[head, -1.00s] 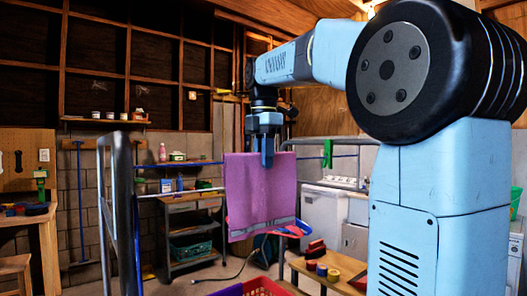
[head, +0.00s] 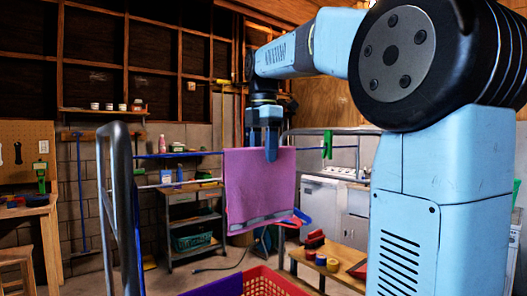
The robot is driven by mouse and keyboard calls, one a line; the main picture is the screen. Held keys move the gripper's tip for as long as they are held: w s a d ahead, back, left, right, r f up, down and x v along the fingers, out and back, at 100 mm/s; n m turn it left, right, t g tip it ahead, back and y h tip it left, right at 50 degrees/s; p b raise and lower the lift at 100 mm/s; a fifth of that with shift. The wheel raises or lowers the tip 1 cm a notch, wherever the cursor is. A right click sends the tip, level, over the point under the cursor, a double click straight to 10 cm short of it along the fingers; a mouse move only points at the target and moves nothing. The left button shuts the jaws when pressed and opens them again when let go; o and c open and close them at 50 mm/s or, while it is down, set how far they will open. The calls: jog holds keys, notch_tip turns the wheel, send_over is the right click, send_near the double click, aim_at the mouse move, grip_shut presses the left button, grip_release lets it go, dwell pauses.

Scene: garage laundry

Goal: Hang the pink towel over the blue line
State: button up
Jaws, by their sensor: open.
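The pink towel (head: 258,190) hangs spread out, with a grey band near its lower edge. Its top edge is level with the blue line (head: 180,155), which shows on both sides of it, so it appears draped over that line. A little of another layer shows below the front at the lower right. My gripper (head: 271,152) is at the top edge of the towel, right of its middle, pointing down. Its jaws are open, with a finger in front of the towel. The rear finger and any contact with the cloth are hidden.
A metal post (head: 120,200) stands left of the towel. A green clip (head: 327,144) is on the line at right. A red basket (head: 270,283) with purple cloth is below. A wooden bench (head: 340,272) stands at lower right, and a grey cart (head: 193,225) behind.

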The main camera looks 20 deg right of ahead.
jog(key=shift+r, duration=0.15)
jog(key=shift+r, duration=3.55)
